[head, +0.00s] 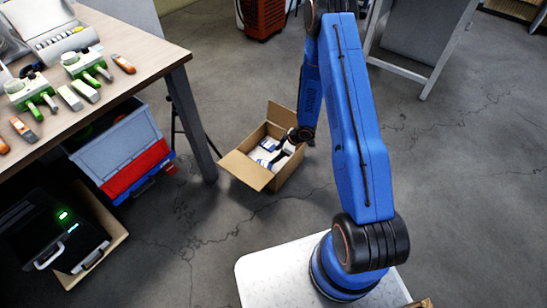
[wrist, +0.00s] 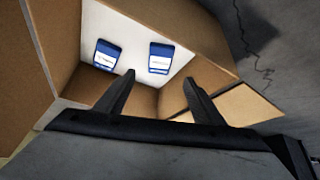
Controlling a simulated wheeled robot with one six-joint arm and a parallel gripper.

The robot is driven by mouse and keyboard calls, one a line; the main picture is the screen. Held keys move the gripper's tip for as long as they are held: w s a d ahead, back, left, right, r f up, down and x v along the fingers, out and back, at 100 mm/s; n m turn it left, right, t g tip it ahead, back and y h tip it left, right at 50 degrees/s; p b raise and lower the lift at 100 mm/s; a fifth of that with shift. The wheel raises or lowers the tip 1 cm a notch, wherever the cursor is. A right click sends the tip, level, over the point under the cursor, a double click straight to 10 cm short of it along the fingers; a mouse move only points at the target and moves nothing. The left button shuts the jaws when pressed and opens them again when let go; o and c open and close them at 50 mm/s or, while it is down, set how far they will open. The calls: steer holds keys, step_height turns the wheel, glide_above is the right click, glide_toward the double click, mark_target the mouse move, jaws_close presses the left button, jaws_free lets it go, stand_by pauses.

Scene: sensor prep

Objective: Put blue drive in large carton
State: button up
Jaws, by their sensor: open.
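The large carton (head: 254,169) stands open on the floor in the head view, right of the table. Two blue drives with white labels lie on its white bottom in the wrist view, one at the left (wrist: 107,56) and one at the right (wrist: 161,58). Blue items also show small inside the carton in the head view (head: 268,145). My gripper (wrist: 155,90) is open and empty over the carton, its fingers pointing down into it. The drives lie beyond the fingertips, apart from them. In the head view my arm's end partly covers the carton's right side.
A red unit (head: 265,17) stands behind. The floor right of the carton is clear.

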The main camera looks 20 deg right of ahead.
steer(key=w+d+r+m+t+h, duration=0.1)
steer(key=w+d+r+h, duration=0.15)
steer(key=r, duration=0.75)
steer(key=w+d+r+m+t+h, duration=0.15)
steer(key=d+r, duration=0.25)
steer(key=r, duration=0.7)
steer(key=s+d+r+m+h, duration=0.15)
steer(key=s+r, duration=0.25)
steer(key=r, duration=0.5)
steer(key=s+d+r+m+h, duration=0.15)
steer(key=s+r, duration=0.25)
steer(key=r, duration=0.6)
steer(key=s+r+m, duration=0.4)
steer(key=s+r, duration=0.8)
steer(key=s, duration=0.2)
steer(key=s+a+r+m+y, duration=0.1)
steer(key=s+a+r, duration=0.1)
steer(key=s, duration=0.8)
steer(key=s+a+r+m+y, duration=0.1)
steer(key=s+a, duration=0.4)
steer(key=s, duration=0.5)
steer(key=shift+s+r+g, duration=0.2)
steer(key=shift+r+g, duration=0.25)
steer(key=shift+r, duration=0.35)
